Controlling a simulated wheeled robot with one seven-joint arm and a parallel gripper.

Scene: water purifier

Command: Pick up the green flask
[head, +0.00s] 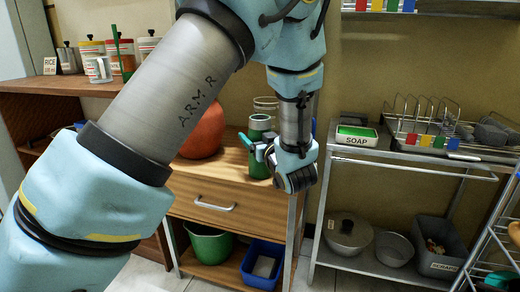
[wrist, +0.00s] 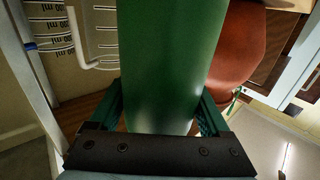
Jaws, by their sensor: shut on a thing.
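The green flask (head: 258,168) is upright above the wooden cabinet top in the head view, with a pale band near its green top. My gripper (head: 256,146) is shut on it, with a finger on either side of its body. In the wrist view the flask (wrist: 170,60) fills the middle, between the two green fingers of my gripper (wrist: 160,105). Its base is hidden in the wrist view. I cannot tell whether its base touches the cabinet top.
A red-orange vase (head: 203,132) stands left of the flask on the wooden cabinet (head: 215,168). A clear measuring jug (head: 265,103) stands behind the flask. A metal trolley (head: 385,150) with a soap box (head: 356,136) and dish rack (head: 425,125) is to the right.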

